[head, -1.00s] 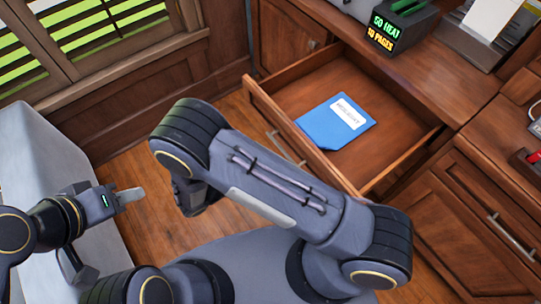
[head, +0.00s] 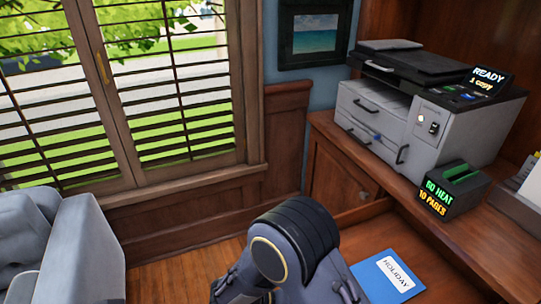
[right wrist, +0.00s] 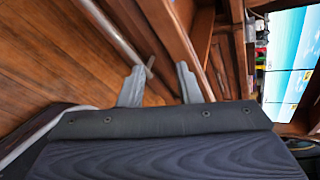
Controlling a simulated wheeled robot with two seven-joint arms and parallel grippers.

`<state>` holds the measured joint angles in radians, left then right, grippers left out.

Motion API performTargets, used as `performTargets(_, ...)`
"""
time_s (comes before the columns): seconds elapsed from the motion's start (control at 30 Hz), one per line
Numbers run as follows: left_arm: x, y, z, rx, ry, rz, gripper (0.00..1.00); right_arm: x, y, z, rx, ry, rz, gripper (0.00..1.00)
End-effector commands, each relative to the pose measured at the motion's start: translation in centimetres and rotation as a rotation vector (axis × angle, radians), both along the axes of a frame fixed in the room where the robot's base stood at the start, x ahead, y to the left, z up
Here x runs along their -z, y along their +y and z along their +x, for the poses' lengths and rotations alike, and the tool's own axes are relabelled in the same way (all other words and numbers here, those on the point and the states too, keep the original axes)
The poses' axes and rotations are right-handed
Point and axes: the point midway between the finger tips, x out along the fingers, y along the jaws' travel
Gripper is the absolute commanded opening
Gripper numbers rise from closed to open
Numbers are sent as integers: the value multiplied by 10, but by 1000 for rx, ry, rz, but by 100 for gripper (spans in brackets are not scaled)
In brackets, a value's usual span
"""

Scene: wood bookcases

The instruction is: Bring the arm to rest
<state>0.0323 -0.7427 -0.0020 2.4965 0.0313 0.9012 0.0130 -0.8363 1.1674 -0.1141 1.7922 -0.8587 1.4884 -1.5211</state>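My right gripper (right wrist: 160,84) shows in the right wrist view with its two grey fingers apart and nothing held between them. A long grey bar handle (right wrist: 112,35) runs down toward the fingers, and I cannot tell whether they touch it. In the head view a dark link of my right arm stands at the bottom centre, and the right gripper itself is not visible there. My left gripper is in neither current view.
A blue folder labelled HOLIDAY (head: 388,275) lies in the open drawer at bottom right. A printer (head: 425,110) and a small dark box with lit text (head: 452,190) stand on the wooden counter. A grey armchair (head: 65,250) is at left, below the shuttered window (head: 170,85).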

Motion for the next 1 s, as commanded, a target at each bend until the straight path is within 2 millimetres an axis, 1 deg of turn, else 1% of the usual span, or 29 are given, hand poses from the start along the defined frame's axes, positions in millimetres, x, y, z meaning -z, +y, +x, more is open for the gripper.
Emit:
performTargets(0.03,-11,0,0,0,0,0,36,-27,-13,-2,123,-65,94,31)
performTargets(0.1,-18,0,0,0,0,0,36,-49,-27,-8,297,-159,210,31)
performTargets(0.17,-24,0,0,0,0,0,36,-68,-39,-14,449,-240,299,31)
performTargets(0.2,-28,0,0,0,0,0,36,-80,-46,-18,554,-295,355,31)
performTargets(0.37,-43,0,0,0,0,0,36,-127,-72,-39,991,-517,549,31)
performTargets(0.4,-47,0,0,0,0,0,36,-138,-77,-45,1105,-572,589,31)
performTargets(0.47,-53,0,0,0,0,0,36,-155,-85,-54,1275,-655,647,31)
performTargets(0.6,-67,0,0,0,0,0,36,-191,-98,-74,1686,-840,757,31)
performTargets(0.67,-73,0,0,0,0,0,36,-206,-102,-82,1865,-913,796,31)
performTargets(0.8,-86,0,0,0,0,0,36,-239,-110,-99,2285,-1069,870,31)
performTargets(0.9,-94,0,0,0,0,0,36,-257,-113,-108,2561,-1151,908,31)
performTargets(0.97,-98,0,0,0,0,0,36,-266,-114,-112,2700,-1187,925,31)
performTargets(1.0,-100,0,0,0,0,0,36,-271,-114,-115,-2731,1181,-917,31)
